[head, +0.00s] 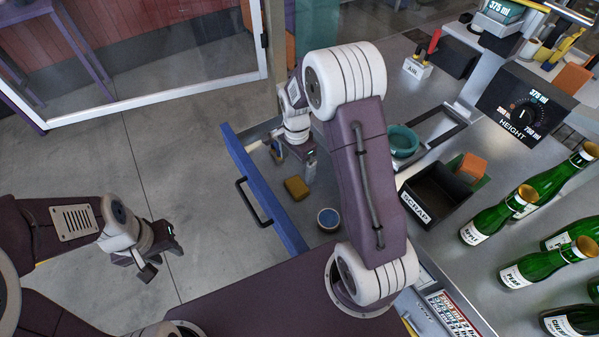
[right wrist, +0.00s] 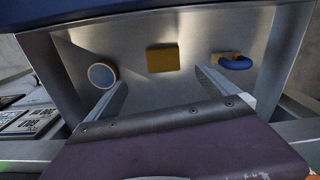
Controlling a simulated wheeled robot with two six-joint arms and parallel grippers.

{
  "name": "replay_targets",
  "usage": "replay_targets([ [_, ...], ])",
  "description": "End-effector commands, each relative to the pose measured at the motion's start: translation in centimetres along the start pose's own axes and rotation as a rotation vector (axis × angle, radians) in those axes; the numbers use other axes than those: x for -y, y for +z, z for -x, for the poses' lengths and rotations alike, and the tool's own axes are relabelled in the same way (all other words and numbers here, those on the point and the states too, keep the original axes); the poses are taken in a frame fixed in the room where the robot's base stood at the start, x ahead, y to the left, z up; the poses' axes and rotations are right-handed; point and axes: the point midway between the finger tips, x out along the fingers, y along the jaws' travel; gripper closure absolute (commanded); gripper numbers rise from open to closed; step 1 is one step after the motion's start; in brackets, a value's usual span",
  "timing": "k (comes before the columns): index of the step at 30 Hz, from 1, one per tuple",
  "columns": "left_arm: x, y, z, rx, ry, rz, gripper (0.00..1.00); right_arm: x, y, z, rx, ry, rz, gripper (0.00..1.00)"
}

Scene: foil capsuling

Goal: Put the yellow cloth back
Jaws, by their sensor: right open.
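The yellow cloth (head: 296,188) is a small folded square lying flat on the floor of an open drawer with a blue front (head: 262,190). It also shows in the right wrist view (right wrist: 162,58), near the middle of the drawer. My right gripper (head: 295,163) is open over the drawer, just beyond the cloth in the head view. In the right wrist view its two fingers (right wrist: 163,80) stand apart, with the cloth between and beyond their tips and nothing held. My left gripper (head: 136,266) hangs over the bare floor at the left, its fingers apart and empty.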

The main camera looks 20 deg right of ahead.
Motion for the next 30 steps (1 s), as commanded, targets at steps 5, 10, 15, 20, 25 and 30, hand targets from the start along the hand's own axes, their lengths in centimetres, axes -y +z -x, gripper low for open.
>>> replay_targets([
  [5,0.0,0.0,0.0,0.0,0.0,0.0,0.64,-6.0,3.7,4.0,-0.022,-0.048,0.624,0.02],
  [10,0.0,0.0,0.0,0.0,0.0,0.0,0.64,-11.4,6.1,5.2,-0.056,-0.073,1.127,0.02],
  [15,0.0,0.0,0.0,0.0,0.0,0.0,0.64,-13.1,6.8,5.3,-0.069,-0.077,1.285,0.02],
  [20,0.0,0.0,0.0,0.0,0.0,0.0,0.64,-13.0,6.8,5.3,-0.068,-0.076,1.284,0.02],
  [25,0.0,0.0,0.0,0.0,0.0,0.0,0.64,-13.0,6.8,5.3,-0.068,-0.076,1.283,0.02],
  [30,0.0,0.0,0.0,0.0,0.0,0.0,0.64,-13.0,6.7,5.3,-0.068,-0.076,1.282,0.02],
])
